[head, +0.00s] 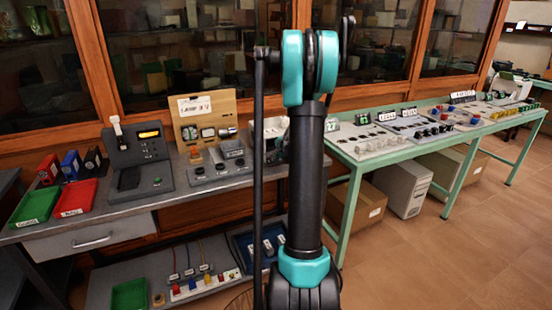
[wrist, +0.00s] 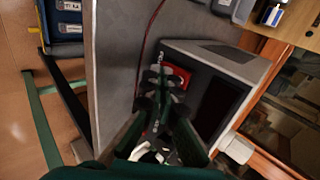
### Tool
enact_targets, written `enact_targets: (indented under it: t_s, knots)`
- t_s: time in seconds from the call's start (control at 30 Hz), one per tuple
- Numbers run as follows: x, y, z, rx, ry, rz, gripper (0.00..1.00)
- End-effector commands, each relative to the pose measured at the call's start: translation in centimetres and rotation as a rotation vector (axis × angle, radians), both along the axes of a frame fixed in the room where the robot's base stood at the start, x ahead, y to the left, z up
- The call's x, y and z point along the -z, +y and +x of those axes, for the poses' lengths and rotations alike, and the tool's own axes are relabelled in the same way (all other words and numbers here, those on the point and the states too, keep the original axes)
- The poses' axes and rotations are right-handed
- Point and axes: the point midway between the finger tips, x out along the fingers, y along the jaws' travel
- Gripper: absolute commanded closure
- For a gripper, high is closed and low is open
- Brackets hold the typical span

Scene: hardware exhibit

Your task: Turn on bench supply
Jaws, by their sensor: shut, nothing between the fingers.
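A light grey box with a dark front, which looks like the bench supply (wrist: 237,62), stands on the grey bench in the wrist view. A red part (wrist: 181,75), perhaps its switch, shows on the front right beside my fingertips. My gripper (wrist: 162,82) is shut and empty, its dark fingers pointing at the red part and covering some of it. I cannot tell whether they touch it, or the switch's position. In the head view my own arm hides the gripper and most of a grey box (head: 272,128) on the bench.
A dark console with a lit amber display (head: 149,134) stands left on the bench, beside green (head: 37,206) and red (head: 75,198) trays. A thin red cable (wrist: 150,25) runs across the bench near my fingers. A green-legged table (head: 440,138) with small devices stands at right.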

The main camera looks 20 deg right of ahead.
Motion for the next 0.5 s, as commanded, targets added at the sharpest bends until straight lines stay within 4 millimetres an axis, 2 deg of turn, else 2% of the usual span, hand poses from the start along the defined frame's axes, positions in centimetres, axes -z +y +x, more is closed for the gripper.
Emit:
enact_targets:
  t_s: [0.5]
  knots:
    - [0.39, 0.06, 0.48, -0.001, -0.072, 0.004, 1.0]
